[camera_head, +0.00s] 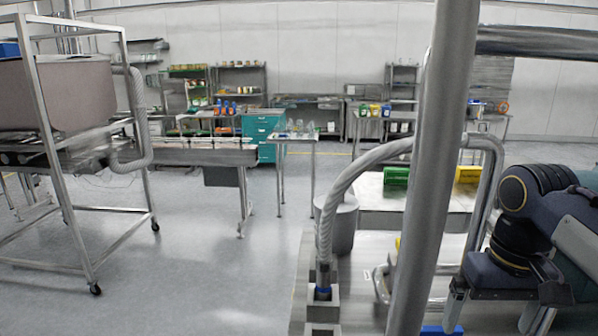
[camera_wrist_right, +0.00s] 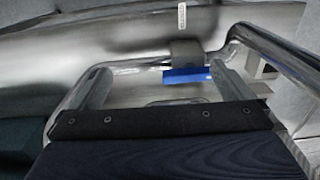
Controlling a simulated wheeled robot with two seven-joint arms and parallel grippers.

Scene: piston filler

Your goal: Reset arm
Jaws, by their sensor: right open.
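My right arm comes in at the right of the head view, and its gripper (camera_head: 490,316) points down with its two fingers apart. The gripper is empty. In the right wrist view the two fingers of the gripper (camera_wrist_right: 165,84) stand wide apart, with a blue part (camera_wrist_right: 187,75) and curved metal beyond them. A blue piece (camera_head: 441,330) also shows below the gripper at the bottom edge of the head view. I cannot tell whether a finger touches the metal tubing near it. My left gripper is not in view.
A thick metal post (camera_head: 436,170) stands just left of my right arm. A braided hose (camera_head: 350,180) curves left of it. A wheeled metal frame (camera_head: 100,225) stands left; the floor (camera_head: 205,260) between is clear.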

